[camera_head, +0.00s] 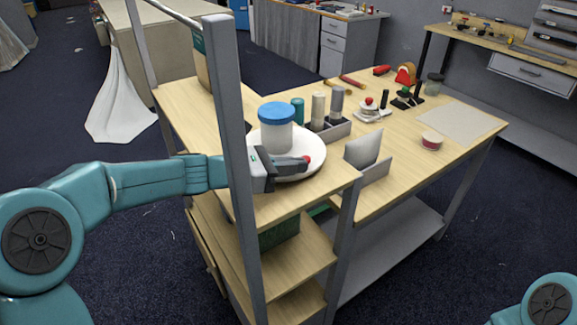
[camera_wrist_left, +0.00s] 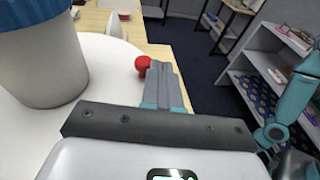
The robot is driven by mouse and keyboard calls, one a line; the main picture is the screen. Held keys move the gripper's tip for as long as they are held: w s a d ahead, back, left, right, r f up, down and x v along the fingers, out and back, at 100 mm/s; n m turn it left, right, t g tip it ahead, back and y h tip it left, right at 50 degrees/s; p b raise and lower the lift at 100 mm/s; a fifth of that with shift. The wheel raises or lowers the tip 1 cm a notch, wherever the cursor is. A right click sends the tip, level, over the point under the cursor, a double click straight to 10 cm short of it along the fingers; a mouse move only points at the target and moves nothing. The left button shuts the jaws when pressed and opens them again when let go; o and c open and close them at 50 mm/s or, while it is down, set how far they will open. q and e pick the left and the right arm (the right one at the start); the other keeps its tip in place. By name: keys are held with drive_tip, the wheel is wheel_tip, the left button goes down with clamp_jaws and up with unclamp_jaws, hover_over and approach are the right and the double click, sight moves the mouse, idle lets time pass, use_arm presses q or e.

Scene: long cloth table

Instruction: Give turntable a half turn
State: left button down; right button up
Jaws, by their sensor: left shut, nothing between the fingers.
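The turntable (camera_head: 306,142) is a white round disc on the near wooden shelf top in the head view. A red knob (camera_head: 307,159) stands at its rim on the right. A white jar with a blue lid (camera_head: 276,131) stands on the disc. My left gripper (camera_head: 301,163) is shut and empty, low over the disc with its fingertips right beside the knob. In the left wrist view, the knob (camera_wrist_left: 142,64) is just left of the shut fingers (camera_wrist_left: 160,70); I cannot tell whether they touch. The white disc (camera_wrist_left: 108,65) and jar (camera_wrist_left: 40,65) also show there. My right gripper is out of view.
A grey upright post (camera_head: 233,130) rises in front of my left forearm. Beyond the turntable are a dark holder with cylinders (camera_head: 330,129), a grey upright divider (camera_head: 375,170) and a pink-banded round tin (camera_head: 431,141). Tools and small items lie toward the back.

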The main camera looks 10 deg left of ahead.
use_arm(q)
drive_tip(key=shift+w+d, duration=0.2)
drive_tip(key=shift+d, duration=0.15)
idle(0.6)
